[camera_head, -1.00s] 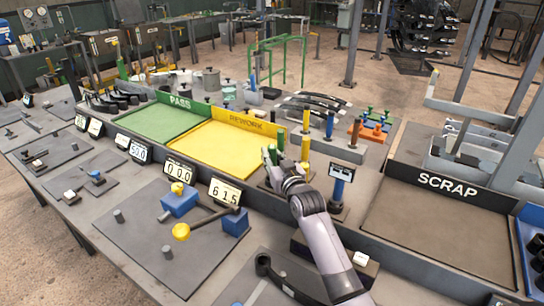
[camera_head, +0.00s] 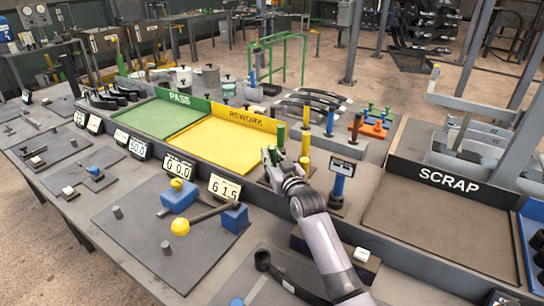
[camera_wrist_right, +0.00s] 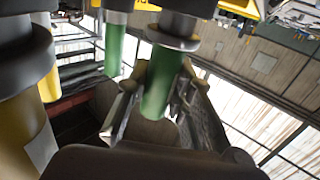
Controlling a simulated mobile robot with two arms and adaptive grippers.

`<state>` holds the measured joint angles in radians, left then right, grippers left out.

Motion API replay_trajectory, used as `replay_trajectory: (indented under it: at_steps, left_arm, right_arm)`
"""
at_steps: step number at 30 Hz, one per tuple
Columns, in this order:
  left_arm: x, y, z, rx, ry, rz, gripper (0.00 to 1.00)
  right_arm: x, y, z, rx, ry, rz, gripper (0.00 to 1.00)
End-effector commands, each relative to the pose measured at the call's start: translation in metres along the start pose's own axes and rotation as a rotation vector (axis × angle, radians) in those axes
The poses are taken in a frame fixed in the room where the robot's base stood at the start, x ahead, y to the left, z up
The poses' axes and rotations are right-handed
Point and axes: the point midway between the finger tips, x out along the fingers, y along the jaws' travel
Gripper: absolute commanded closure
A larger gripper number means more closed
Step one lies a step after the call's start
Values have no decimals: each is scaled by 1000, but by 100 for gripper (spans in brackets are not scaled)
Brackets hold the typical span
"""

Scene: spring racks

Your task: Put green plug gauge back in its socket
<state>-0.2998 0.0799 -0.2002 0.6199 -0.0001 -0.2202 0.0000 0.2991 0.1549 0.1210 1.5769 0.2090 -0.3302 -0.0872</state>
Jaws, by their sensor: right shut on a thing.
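My right gripper (camera_wrist_right: 152,105) is shut on a green plug gauge (camera_wrist_right: 162,80). The gauge shows between the fingers in the right wrist view, with a grey collar at one end. In the head view the right gripper (camera_head: 272,163) is among the standing gauges, with the held green gauge (camera_head: 272,154) just at its fingers. A second green gauge (camera_head: 281,135) stands close behind; it also shows in the wrist view (camera_wrist_right: 115,48). The socket under the held gauge is hidden, so I cannot tell whether its end is seated. My left gripper is out of view.
Yellow gauges (camera_head: 306,140) stand close to the right of the gripper, and one fills the left of the wrist view (camera_wrist_right: 22,125). A blue-handled gauge (camera_head: 338,185) stands further right. The yellow REWORK tray (camera_head: 220,145) and dark SCRAP tray (camera_head: 430,220) are empty.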

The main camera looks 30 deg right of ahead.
Motion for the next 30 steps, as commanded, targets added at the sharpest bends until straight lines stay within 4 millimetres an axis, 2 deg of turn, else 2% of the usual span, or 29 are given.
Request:
replay_trajectory:
  at_steps: [18,19,28,30]
  left_arm:
    - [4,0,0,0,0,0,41]
    - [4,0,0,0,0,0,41]
    - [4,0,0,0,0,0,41]
    - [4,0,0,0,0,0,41]
  right_arm:
    - [0,0,6,0,2,0,100]
    - [0,0,6,0,2,0,77]
    - [0,0,7,0,1,0,57]
    - [0,0,7,0,0,0,55]
